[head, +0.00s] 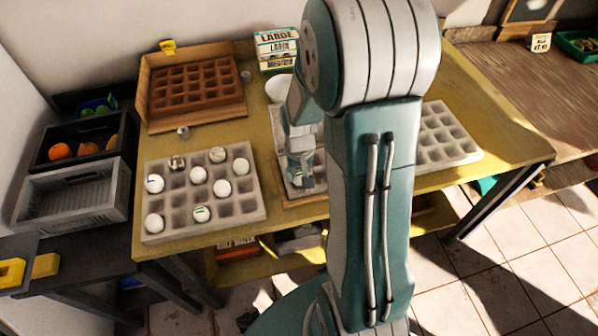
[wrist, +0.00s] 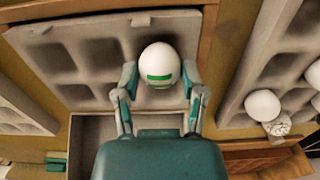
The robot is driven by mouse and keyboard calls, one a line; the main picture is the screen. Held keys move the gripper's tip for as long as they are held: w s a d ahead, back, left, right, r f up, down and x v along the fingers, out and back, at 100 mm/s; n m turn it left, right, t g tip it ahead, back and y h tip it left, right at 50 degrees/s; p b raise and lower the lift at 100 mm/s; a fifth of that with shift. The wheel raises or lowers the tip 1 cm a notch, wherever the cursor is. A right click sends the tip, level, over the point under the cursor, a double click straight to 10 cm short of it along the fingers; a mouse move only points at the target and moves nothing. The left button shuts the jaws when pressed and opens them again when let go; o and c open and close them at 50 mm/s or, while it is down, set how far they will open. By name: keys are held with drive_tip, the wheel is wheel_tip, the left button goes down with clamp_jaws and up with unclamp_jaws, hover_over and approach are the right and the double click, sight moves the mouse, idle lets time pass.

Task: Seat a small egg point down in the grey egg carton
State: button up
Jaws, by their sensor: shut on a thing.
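My gripper (wrist: 160,85) is shut on a white egg with a green band (wrist: 158,58), one finger on each side, in the wrist view. The egg appears above a small grey egg carton (wrist: 110,22) with empty pockets; whether it touches the carton cannot be told. In the head view my gripper (head: 300,178) is low over the middle of the table, and my arm hides most of the carton there. Which end of the egg points down is unclear.
A large grey tray (head: 180,228) with several white eggs stands left of my gripper on the yellow table (head: 225,133). A brown tray (head: 147,100) stands behind it. Another grey tray (head: 462,152) lies right of my arm. Black and grey crates (head: 70,200) are at far left.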

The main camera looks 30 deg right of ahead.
drive_tip(key=shift+f, duration=0.7)
idle(0.7)
drive_tip(key=o, duration=0.8)
wheel_tip(320, 180, up, 12)
idle(0.4)
idle(0.4)
